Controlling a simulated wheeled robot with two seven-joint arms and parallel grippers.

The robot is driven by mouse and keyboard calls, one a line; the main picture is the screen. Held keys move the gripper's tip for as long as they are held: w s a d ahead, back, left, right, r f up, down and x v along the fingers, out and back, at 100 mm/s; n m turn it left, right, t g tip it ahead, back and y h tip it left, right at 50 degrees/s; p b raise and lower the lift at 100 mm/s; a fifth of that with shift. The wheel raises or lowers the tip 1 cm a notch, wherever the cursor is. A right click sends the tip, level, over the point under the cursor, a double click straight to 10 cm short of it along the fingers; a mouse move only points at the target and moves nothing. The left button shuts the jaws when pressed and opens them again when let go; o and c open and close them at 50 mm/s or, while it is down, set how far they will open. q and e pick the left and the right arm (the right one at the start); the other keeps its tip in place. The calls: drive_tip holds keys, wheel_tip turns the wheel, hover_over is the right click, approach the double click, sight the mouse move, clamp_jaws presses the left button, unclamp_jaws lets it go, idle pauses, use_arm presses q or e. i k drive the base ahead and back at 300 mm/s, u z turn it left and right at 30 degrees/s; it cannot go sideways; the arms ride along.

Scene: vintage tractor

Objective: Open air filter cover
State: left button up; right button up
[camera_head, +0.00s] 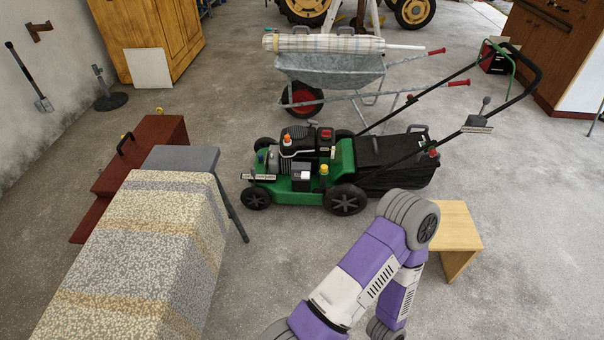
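A green lawn mower (338,162) with black wheels stands on the concrete floor in the middle of the head view. Its engine (299,145) has a black top, with orange, red and yellow caps around it. A small dark box with a white label (301,181) sits on the engine's near side. I cannot tell for sure which part is the air filter cover, or whether it is open. Neither of my grippers shows.
A wheelbarrow (332,70) with a rolled checked cloth stands behind the mower. A table with a patterned cloth (140,245) and a dark red toolbox (152,135) are at left. A small wooden stool (458,225) is at right. Floor between table and mower is clear.

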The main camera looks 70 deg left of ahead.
sight(298, 169)
drive_tip(key=u, duration=2.1)
drive_tip(key=i, duration=2.35)
drive_tip(key=u, duration=1.1)
drive_tip(key=i, duration=0.5)
drive_tip(key=z, duration=0.05)
